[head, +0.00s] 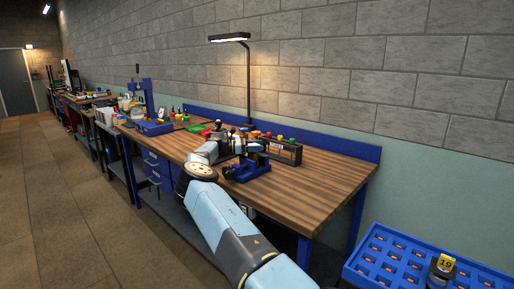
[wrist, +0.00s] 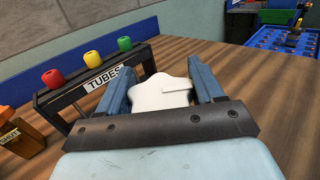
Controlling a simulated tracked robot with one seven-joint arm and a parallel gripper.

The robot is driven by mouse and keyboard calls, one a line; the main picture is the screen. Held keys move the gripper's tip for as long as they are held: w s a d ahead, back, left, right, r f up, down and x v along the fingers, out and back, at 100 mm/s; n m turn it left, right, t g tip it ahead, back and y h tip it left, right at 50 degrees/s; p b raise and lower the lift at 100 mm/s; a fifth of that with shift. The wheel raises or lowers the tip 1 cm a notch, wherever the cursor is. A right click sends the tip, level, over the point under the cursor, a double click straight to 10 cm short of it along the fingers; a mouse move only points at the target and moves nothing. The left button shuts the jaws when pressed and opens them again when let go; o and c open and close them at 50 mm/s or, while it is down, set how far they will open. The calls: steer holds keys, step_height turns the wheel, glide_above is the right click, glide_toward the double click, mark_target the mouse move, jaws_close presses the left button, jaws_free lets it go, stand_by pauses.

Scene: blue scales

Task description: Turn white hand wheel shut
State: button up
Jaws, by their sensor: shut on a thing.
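The white hand wheel (wrist: 160,94) sits between the two blue fingers of my gripper (wrist: 162,84) in the wrist view. My gripper is shut on it, with one finger on each side. The wheel's lower part and whatever carries it are hidden behind the gripper's dark front plate. In the head view my gripper (head: 242,140) is small, over the workbench beside the rack, and I cannot make out the wheel there. A wooden block with a label that seems to read "SHUT" (wrist: 10,136) shows at the left edge of the wrist view.
A dark rack marked "TUBES" (wrist: 103,77) with red, yellow and green knobs stands close beside my gripper. A blue fixture (head: 247,170) sits below my arm on the wooden bench (head: 325,185). A lamp (head: 248,85) stands behind. The bench's right part is clear.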

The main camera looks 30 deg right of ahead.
steer(key=shift+f, duration=0.15)
steer(key=o, duration=1)
steer(key=v, duration=1.2)
steer(key=shift+f, duration=0.15)
